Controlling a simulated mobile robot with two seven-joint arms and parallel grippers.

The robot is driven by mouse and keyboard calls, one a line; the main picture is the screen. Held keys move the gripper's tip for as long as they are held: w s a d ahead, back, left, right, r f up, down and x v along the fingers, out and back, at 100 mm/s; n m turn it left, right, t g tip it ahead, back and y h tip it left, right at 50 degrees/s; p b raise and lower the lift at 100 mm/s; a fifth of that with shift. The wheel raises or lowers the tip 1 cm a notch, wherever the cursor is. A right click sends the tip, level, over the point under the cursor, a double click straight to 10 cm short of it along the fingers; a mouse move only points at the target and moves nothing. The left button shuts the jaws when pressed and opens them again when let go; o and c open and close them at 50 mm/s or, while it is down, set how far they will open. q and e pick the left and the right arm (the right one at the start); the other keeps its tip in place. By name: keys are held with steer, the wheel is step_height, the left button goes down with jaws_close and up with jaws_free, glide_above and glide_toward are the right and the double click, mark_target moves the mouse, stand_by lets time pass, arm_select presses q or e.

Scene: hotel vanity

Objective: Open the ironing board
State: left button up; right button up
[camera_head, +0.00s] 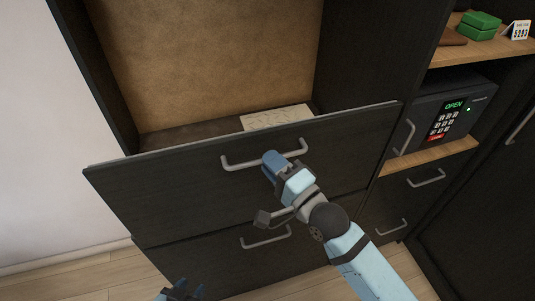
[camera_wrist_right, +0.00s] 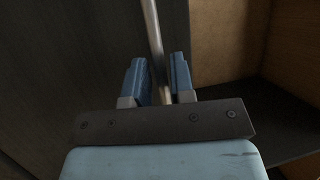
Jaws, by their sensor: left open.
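No part that I can clearly recognise as an ironing board shows. The dark upper front panel (camera_head: 180,190) of the cabinet carries a metal bar handle (camera_head: 238,163), and its top edge stands out from the cabinet body. My right gripper (camera_head: 277,161) is at the right part of this handle. My left gripper (camera_head: 182,291) is open and empty at the bottom edge, low and away from the panel.
Above the panel is an open compartment with a brown back (camera_head: 210,60) and a pale flat item (camera_head: 277,117). A lower drawer handle (camera_head: 266,238) is below. On the right are a safe (camera_head: 450,112) reading OPEN and green boxes (camera_head: 480,25). Floor is clear at left.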

steer(key=shift+x, duration=0.85)
steer(key=shift+c, duration=0.5)
jaws_close()
steer(key=shift+s+f, duration=0.1)
steer(key=shift+f, duration=0.05)
